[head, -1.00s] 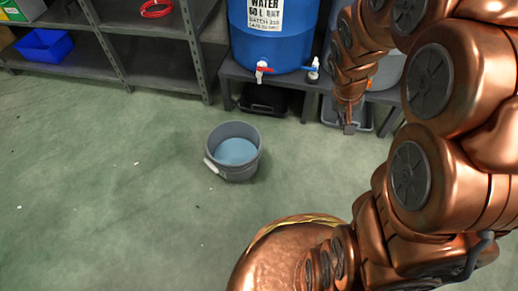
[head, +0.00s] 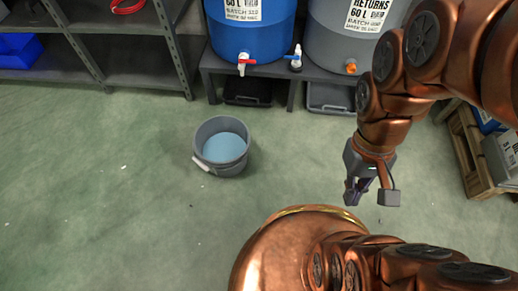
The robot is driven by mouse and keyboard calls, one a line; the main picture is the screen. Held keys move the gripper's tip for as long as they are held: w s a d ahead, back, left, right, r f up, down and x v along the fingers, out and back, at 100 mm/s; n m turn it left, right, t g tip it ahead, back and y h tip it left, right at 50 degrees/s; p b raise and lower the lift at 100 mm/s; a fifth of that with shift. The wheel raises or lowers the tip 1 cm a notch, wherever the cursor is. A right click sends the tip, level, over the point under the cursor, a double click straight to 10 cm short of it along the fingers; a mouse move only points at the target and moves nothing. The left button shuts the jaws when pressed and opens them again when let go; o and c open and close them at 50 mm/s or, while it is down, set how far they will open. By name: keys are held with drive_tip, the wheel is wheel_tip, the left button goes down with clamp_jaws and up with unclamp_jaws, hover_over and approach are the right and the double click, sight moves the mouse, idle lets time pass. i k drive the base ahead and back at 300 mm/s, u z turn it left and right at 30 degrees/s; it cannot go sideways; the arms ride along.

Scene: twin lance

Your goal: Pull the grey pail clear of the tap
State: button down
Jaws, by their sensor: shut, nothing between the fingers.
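The grey pail (head: 220,146) stands upright on the green floor, with blue-looking contents or inside and a white grip on its handle at the lower left. It is in front of the bench and apart from it. The blue barrel (head: 252,28) on the bench has a tap with a red lever (head: 243,62) and another with a blue lever (head: 296,57). The pail is on the floor nearer to me than these taps. My gripper (head: 352,196) hangs to the right of the pail, pointing down, shut and empty, well apart from it.
A grey barrel (head: 345,40) with an orange-tipped outlet stands on the bench beside the blue one. Black (head: 248,92) and grey (head: 330,98) trays lie under the bench. Shelving (head: 95,50) is at the left, a pallet (head: 468,150) at the right. The floor around the pail is clear.

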sight(221, 141)
drive_tip(key=z, duration=1)
drive_tip(key=i, duration=0.6)
drive_tip(key=u, duration=3.8)
